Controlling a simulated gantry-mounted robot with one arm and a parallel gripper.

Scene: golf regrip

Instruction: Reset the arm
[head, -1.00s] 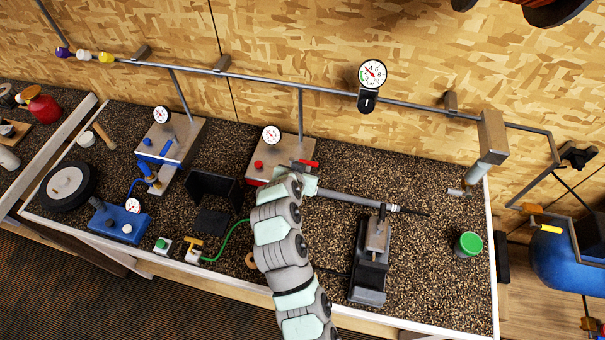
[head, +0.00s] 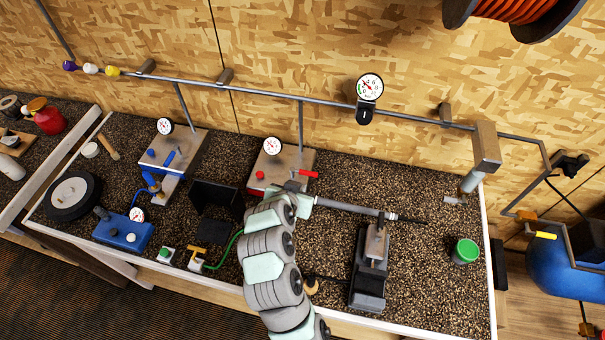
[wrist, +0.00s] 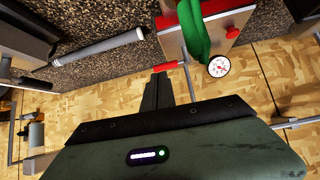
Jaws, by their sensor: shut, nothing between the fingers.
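My gripper (head: 298,182) is at the end of my pale green and grey arm, over the bench near the red-valved metal station. In the wrist view its dark fingers (wrist: 157,90) are together with nothing between them. A red lever (wrist: 165,66) shows just past the fingertips; I cannot tell whether they touch it. The grip also shows at upper left in the wrist view (wrist: 95,50), apart from the fingers.
The red-valved station (head: 283,165) with a gauge stands behind the gripper. A blue box (head: 122,234), a black wheel (head: 70,196) and a blue-valved station (head: 172,155) stand left. A green-lidded can (head: 465,251) is at right. A pipe (head: 300,100) runs along the wall.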

